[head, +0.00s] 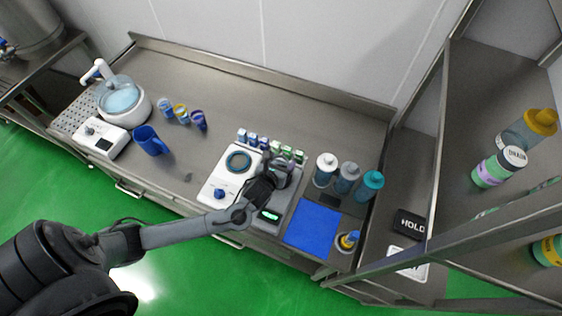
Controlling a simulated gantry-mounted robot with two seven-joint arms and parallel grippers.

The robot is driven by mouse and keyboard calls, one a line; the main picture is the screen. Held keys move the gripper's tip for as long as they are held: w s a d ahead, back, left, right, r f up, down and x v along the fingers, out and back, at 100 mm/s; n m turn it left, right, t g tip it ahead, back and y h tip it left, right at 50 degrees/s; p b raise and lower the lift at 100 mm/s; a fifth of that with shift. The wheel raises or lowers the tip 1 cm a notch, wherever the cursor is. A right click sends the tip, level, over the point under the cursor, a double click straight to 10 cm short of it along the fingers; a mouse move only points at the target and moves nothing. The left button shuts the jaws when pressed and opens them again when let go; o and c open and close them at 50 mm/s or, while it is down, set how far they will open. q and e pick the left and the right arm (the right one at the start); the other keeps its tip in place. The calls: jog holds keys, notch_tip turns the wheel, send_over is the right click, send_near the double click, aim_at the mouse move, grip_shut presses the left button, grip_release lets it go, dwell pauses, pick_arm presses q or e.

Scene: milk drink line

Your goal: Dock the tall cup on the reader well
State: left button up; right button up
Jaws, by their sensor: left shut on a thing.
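My left gripper (264,185) reaches in from the lower left and is shut on a greyish cup (284,171), which I take for the tall cup. The gripper hides much of the cup. They are over or beside a grey device with a green-lit display (270,216), which may hold the reader well. Whether the cup touches the device or is seated in it I cannot tell. Just left stands a white device with a dark round top (238,162) and a blue knob. My right gripper is not in view.
Small cartons (255,140) stand in a row behind the devices. Bottles (347,176) and a blue mat (314,224) are to the right. A blue jug (150,140), several small cups (181,113) and a water basin (122,97) are left. A shelf frame (425,115) rises at right.

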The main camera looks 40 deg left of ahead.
pick_arm(q)
jog(key=shift+f, duration=0.5)
jog(key=o, duration=0.8)
jog(key=p+v, duration=0.2)
jog(key=p, duration=0.1)
jog(key=shift+s+d+r, duration=0.1)
jog(key=shift+s+r, duration=0.15)
jog(key=shift+r, duration=0.05)
jog(key=p+v, duration=0.8)
jog(key=p, duration=0.1)
jog(key=shift+s, duration=0.25)
jog(key=shift+f, duration=0.15)
